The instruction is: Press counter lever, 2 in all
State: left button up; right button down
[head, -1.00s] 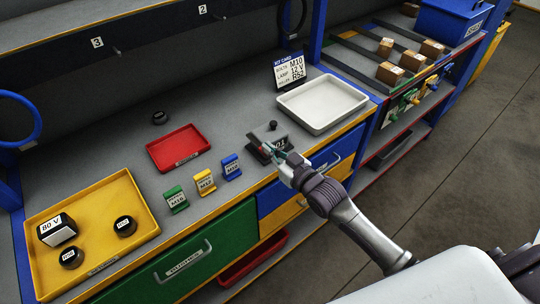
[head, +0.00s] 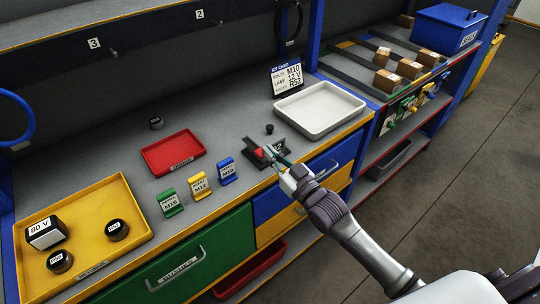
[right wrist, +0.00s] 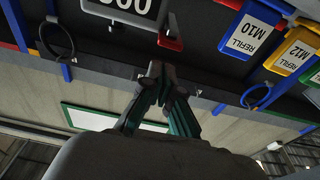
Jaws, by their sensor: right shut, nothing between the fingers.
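The counter (head: 282,147) is a small dark unit near the front edge of the bench, left of the white tray. Its red lever (head: 260,154) sits on its left side, and my right gripper partly covers the unit. In the right wrist view the counter's digit display (right wrist: 125,6) is cut off by the top edge, with the red lever (right wrist: 171,42) beside it. My right gripper (head: 268,153) is shut and empty, its tips at the lever; the wrist view shows the closed tips (right wrist: 161,70) just below the lever. I cannot tell whether they touch. My left gripper is out of view.
Green (head: 170,203), yellow (head: 200,186) and blue (head: 227,172) refill holders stand to the left. A red tray (head: 172,166), a yellow tray (head: 90,255) with labelled parts, a white tray (head: 345,122) and a kit card (head: 286,78) are also on the bench.

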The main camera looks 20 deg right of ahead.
pick_arm(q)
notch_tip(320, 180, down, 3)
jog(key=shift+b, duration=1.15)
pick_arm(e)
jog(key=v, duration=0.9)
jog(key=shift+s+f, duration=0.15)
jog(key=shift+s, duration=0.1)
jog(key=shift+d, duration=0.1)
